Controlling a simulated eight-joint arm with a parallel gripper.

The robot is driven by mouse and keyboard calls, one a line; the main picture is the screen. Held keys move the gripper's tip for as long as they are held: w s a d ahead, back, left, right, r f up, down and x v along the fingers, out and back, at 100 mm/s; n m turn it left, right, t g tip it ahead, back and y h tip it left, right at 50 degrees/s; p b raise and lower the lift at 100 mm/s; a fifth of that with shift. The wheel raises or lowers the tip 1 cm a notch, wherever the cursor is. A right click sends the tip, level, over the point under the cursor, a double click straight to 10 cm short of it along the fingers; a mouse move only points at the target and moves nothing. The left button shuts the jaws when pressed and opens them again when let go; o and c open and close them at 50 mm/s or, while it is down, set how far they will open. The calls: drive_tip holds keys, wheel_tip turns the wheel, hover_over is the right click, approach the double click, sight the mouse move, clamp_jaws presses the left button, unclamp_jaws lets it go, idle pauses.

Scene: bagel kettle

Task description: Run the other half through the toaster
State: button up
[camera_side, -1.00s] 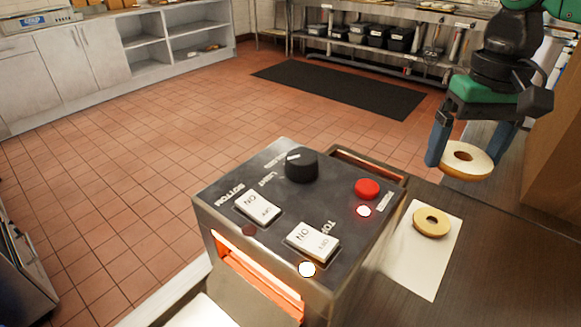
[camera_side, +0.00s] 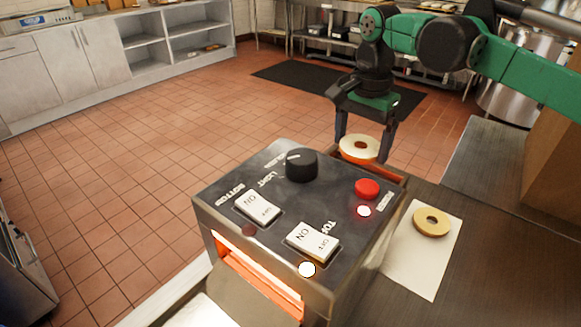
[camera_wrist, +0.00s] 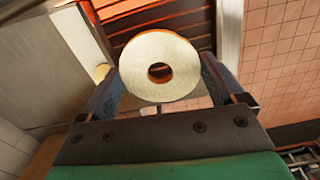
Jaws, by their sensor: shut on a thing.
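My gripper (camera_side: 363,140) is shut on a bagel half (camera_side: 358,148), held at its sides between the two fingers. It is above the back opening of the toaster (camera_side: 290,225). In the wrist view the held half (camera_wrist: 160,66) shows its pale cut face, with dark bars of the toaster opening (camera_wrist: 145,22) beyond it. Another bagel half (camera_side: 432,222) lies on a white paper sheet (camera_side: 415,272) right of the toaster. The toaster's front slot (camera_side: 255,275) glows orange, and a lamp by the red button is lit.
The toaster top carries a black knob (camera_side: 301,165), a red button (camera_side: 367,189) and two white rocker switches (camera_side: 313,241). A brown box (camera_side: 556,160) stands at the right edge. Dark counter is clear around the paper.

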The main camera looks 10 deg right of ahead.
drive_tip(key=shift+f, duration=2.7)
drive_tip(key=o, duration=0.9)
wheel_tip(320, 180, up, 7)
drive_tip(key=shift+r, duration=0.1)
drive_tip(key=shift+d, duration=0.1)
